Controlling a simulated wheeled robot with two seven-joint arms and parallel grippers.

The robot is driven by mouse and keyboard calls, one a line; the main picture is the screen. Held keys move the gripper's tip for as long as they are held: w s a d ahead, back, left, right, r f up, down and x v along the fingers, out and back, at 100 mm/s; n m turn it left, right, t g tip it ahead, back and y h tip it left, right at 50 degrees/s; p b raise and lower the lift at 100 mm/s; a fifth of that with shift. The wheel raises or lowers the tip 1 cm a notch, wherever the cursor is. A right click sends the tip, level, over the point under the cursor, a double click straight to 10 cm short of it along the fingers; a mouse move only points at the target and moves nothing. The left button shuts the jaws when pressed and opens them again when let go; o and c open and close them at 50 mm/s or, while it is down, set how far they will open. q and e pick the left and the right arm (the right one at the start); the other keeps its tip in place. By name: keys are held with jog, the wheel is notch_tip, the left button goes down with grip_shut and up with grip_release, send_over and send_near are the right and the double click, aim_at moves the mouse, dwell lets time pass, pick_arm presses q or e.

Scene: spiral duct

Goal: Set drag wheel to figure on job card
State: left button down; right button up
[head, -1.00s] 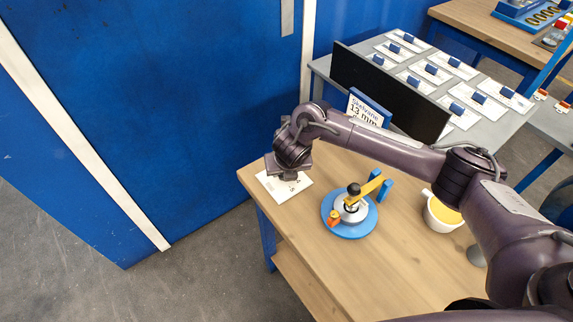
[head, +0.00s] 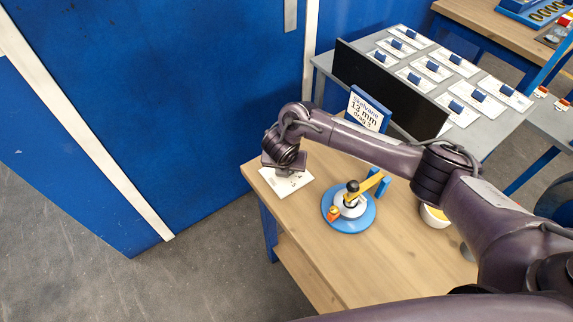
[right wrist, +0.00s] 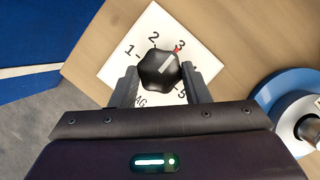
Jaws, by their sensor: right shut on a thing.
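The drag wheel is a black lobed knob (right wrist: 159,69) on a white dial plate (right wrist: 118,72) with figures around it. In the right wrist view, its white line points up and right toward the 3, where a red mark shows. My right gripper (right wrist: 163,78) has one finger on each side of the knob and is shut on it. In the head view the gripper hides the knob, and part of the dial plate (head: 298,183) shows. The job card (head: 366,108) stands at the table's back, reading "Skelvane 13 mm drag"; its figure is too small to read surely. My left gripper is out of view.
A blue round base with a yellow arm (head: 351,212) stands right of the dial plate. A yellow-filled cup (head: 434,216) is partly behind my right arm. A black panel (head: 385,85) stands behind the card. The wooden table's front (head: 345,270) is clear.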

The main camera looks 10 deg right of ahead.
jog(key=shift+w+r, duration=0.1)
jog(key=shift+r, duration=0.05)
jog(key=o, duration=1)
jog(key=p+v, duration=0.2)
jog(key=v, duration=0.5)
jog(key=shift+s+r, duration=0.2)
jog(key=shift+r, duration=0.1)
jog(key=shift+f, duration=0.1)
